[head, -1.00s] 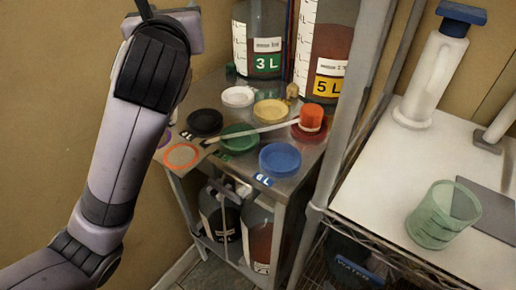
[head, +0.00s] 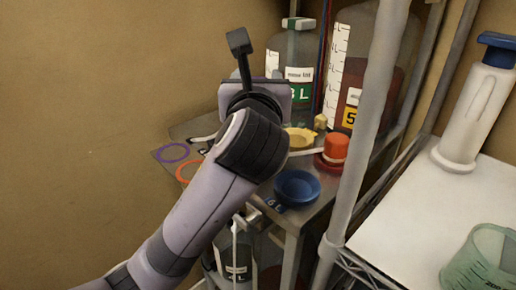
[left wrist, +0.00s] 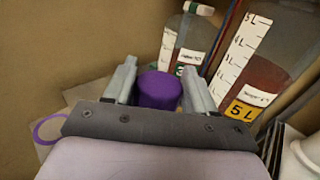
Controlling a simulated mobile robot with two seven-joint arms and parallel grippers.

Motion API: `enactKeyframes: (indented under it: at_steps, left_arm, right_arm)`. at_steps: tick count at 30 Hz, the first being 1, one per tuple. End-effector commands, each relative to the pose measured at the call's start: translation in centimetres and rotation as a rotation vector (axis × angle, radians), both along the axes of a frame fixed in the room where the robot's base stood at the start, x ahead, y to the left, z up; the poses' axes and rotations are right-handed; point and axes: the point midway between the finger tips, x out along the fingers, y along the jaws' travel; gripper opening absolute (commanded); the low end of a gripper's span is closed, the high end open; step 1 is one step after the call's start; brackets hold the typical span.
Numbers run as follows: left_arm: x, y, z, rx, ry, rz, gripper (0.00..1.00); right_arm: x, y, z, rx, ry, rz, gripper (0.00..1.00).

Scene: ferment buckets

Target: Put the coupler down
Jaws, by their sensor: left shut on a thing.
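A purple cylindrical piece (left wrist: 160,90), which I take to be the coupler, sits between the two fingers of my left gripper (left wrist: 160,80) in the left wrist view. The gripper is shut on it. In the head view my own left arm hides the fingers and the piece. A purple ring outline (head: 172,153) and an orange ring outline (head: 188,170) are marked on the mat at the left of the metal table (head: 322,190). The purple ring also shows at the left of the left wrist view (left wrist: 50,129). My right gripper is not in view.
A 3 L jug (head: 291,60) and a 5 L jug (head: 350,70) stand at the back.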

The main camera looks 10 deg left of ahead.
Motion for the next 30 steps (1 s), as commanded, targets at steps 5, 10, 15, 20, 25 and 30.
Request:
enactKeyframes:
  at_steps: [5, 10, 15, 20, 25, 30]
  left_arm:
    - [0.0, 0.0, -4.9, 0.002, 0.001, -0.001, 0.2]
    - [0.0, 0.0, -7.0, 0.0, -0.002, 0.0, 0.2]
    - [0.0, 0.0, -8.0, 0.001, -0.002, 0.0, 0.2]
    - [0.0, 0.0, -10.5, 0.002, 0.001, 0.0, 0.2]
    - [0.0, 0.0, -11.6, 0.0, -0.002, -0.001, 0.2]
    - [0.0, 0.0, -11.5, 0.001, -0.003, -0.001, 0.2]
  right_arm:
    - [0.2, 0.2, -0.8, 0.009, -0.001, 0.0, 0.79]
    - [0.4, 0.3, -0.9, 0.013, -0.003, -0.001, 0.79]
    - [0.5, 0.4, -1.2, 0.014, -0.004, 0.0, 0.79]
    - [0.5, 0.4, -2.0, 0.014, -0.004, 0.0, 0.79]
    - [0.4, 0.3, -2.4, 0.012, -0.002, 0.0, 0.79]
    - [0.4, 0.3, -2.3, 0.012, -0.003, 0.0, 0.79]
